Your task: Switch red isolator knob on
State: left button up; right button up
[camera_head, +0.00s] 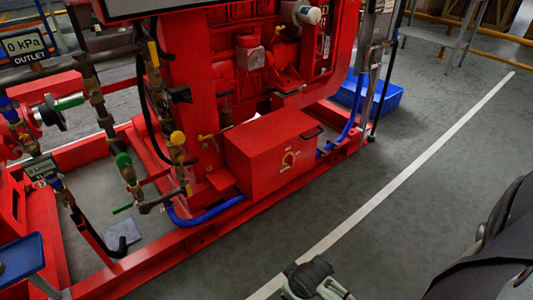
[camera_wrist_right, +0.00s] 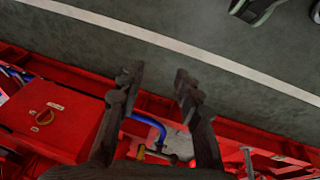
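A red box (camera_head: 268,155) sits low on the red pumpset frame. A small yellow fitting with a red middle (camera_head: 288,160) is on its face and looks like the isolator knob; its set position is too small to tell. In the right wrist view the box (camera_wrist_right: 50,119) is at the left, with the yellow and red fitting (camera_wrist_right: 45,117) on it. My right gripper (camera_wrist_right: 158,85) is open and empty, apart from the fitting, which lies to the left of its fingers. I cannot make out my left gripper in the head view.
Yellow-handled valves (camera_head: 177,138) and a blue hose (camera_head: 205,217) lie left of the box. A blue crate (camera_head: 370,93) stands behind it. Dark parts at the bottom and right look like mine.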

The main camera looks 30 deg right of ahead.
aim_at(289, 160)
jog(key=i+l+u, duration=0.1)
jog(key=l+u, duration=0.4)
jog(key=l, duration=0.65)
jog(key=l+u, duration=0.15)
jog(key=l, duration=1)
jog(key=k+l+u, duration=0.15)
jog(key=l, duration=0.95)
